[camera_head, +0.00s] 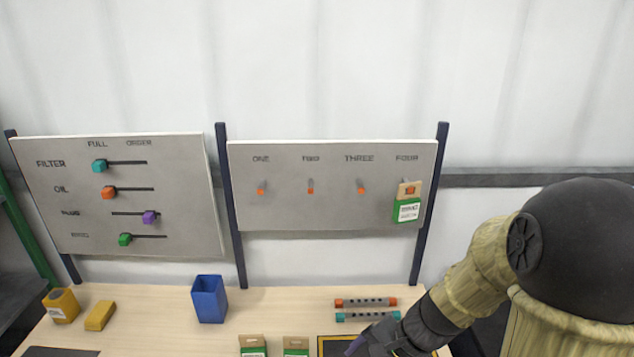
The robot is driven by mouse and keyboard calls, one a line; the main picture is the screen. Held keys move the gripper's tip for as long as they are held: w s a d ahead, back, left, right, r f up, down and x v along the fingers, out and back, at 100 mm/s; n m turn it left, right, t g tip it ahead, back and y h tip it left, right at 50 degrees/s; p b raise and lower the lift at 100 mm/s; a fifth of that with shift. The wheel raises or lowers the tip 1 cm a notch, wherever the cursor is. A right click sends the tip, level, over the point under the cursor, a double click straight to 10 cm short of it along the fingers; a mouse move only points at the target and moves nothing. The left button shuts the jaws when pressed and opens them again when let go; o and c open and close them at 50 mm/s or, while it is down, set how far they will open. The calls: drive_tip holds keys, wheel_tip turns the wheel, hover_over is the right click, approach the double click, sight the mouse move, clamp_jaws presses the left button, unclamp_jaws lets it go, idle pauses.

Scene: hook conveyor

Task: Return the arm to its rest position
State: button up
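My arm comes in from the right, with a black joint and yellowish sleeves. It reaches down to the left over the table (150,335). My gripper (362,345) is at the bottom edge of the view, low over a dark mat with a yellow border (328,341). Its fingers are cut off or hidden by the wrist, so I cannot tell whether it is open or holds anything.
A hook board (333,215) stands behind, with a green packet (407,209) hanging under FOUR. A slider board (75,215) stands left. On the table are a blue cup (209,300), yellow items (100,316), two bars (366,302) and two green packets (252,347).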

drive_tip(key=d+n+h, duration=0.1)
drive_tip(key=n, duration=0.2)
drive_tip(key=s+d+n+t+h+b, duration=0.1)
drive_tip(key=d+n+h, duration=0.1)
drive_tip(key=n, duration=0.1)
drive_tip(key=d+n+t+h+b, duration=0.1)
drive_tip(key=n+h, duration=0.1)
drive_tip(key=n, duration=0.1)
drive_tip(key=shift+s+d+n, duration=0.3)
drive_tip(key=shift+d, duration=0.05)
idle(0.9)
